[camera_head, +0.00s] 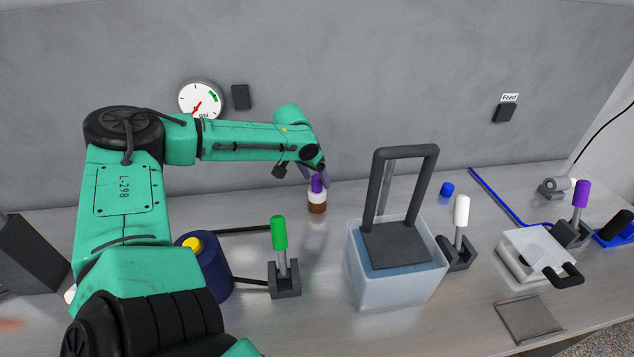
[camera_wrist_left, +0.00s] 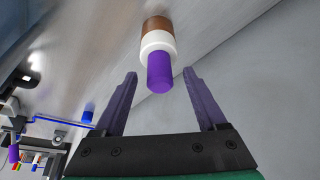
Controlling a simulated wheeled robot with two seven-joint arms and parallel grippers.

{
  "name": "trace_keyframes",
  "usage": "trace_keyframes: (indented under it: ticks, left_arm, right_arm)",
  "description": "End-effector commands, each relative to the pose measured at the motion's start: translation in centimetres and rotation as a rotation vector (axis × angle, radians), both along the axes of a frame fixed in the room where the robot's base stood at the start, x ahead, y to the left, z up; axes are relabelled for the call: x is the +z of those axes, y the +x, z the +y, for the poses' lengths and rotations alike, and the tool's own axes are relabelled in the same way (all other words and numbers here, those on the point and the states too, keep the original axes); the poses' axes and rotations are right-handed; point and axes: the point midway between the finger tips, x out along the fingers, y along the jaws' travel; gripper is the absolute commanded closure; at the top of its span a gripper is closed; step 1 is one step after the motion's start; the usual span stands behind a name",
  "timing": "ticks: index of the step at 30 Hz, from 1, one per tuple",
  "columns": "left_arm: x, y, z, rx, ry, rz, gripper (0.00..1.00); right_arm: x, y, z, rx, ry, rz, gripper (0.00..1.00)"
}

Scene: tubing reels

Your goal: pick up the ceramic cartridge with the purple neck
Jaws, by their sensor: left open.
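The ceramic cartridge (camera_head: 317,201) stands upright on the bench near the back wall, with a brown base, a white collar and a purple neck. It also shows in the left wrist view (camera_wrist_left: 158,50), its purple neck pointing toward my gripper. My left gripper (camera_head: 313,174) is at the neck in the head view, partly overlapping it. In the left wrist view my left gripper (camera_wrist_left: 160,80) is open, with its two purple fingers spread on either side of the neck's end. I see no contact between fingers and neck. My right gripper is not in view.
A clear water-filled container (camera_head: 392,287) with a dark handled rack stands to the right. A green-handled valve (camera_head: 280,235) and a dark blue cylinder (camera_head: 207,275) are in front. A white-handled valve (camera_head: 461,212) is further right. A pressure gauge (camera_head: 201,99) is on the wall.

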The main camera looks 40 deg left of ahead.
Motion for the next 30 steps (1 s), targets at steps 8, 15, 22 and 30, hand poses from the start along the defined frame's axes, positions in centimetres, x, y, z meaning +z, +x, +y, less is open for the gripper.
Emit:
trace_keyframes:
  ticks: [8,15,22,30]
  left_arm:
    - [-1.8,0.7,0.1,0.001,0.0,-0.001,0.26]
    - [-1.7,0.7,0.1,0.001,0.0,-0.001,0.84]
    - [-1.7,0.7,0.1,0.001,0.001,-0.001,1.0]
    - [-1.7,0.7,0.1,0.001,0.001,-0.002,1.0]
  right_arm:
    - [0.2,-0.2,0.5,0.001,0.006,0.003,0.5]
    - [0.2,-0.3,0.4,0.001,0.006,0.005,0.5]
    - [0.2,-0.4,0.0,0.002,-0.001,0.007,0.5]
    - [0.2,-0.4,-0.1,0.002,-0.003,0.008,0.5]
